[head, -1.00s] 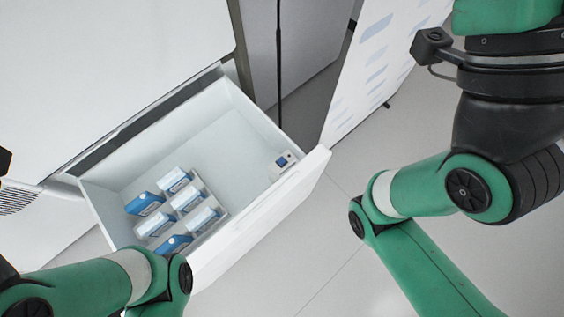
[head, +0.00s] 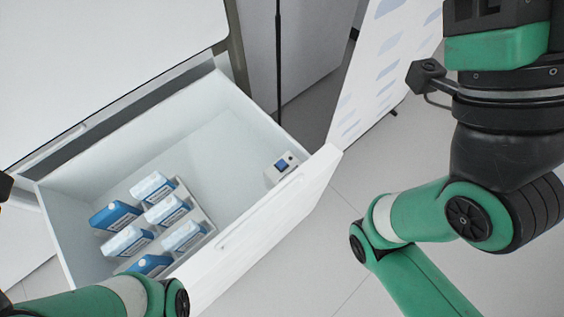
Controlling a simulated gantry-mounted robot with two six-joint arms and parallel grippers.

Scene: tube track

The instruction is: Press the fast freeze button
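A small box with a blue button face (head: 283,164) sits inside the open white drawer (head: 235,105), at its right inner corner against the front panel. It looks like the fast freeze button, but its markings are too small to read. My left arm comes in at the lower left and my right arm at the right. Neither gripper's fingertips show in the head view. Nothing of mine touches the button box.
Several blue and white cartons (head: 164,211) stand in a rack in the drawer's left part. The drawer floor between them and the button box is clear. A white panel with blue marks (head: 378,60) stands behind at the right. Open floor (head: 335,225) lies right of the drawer.

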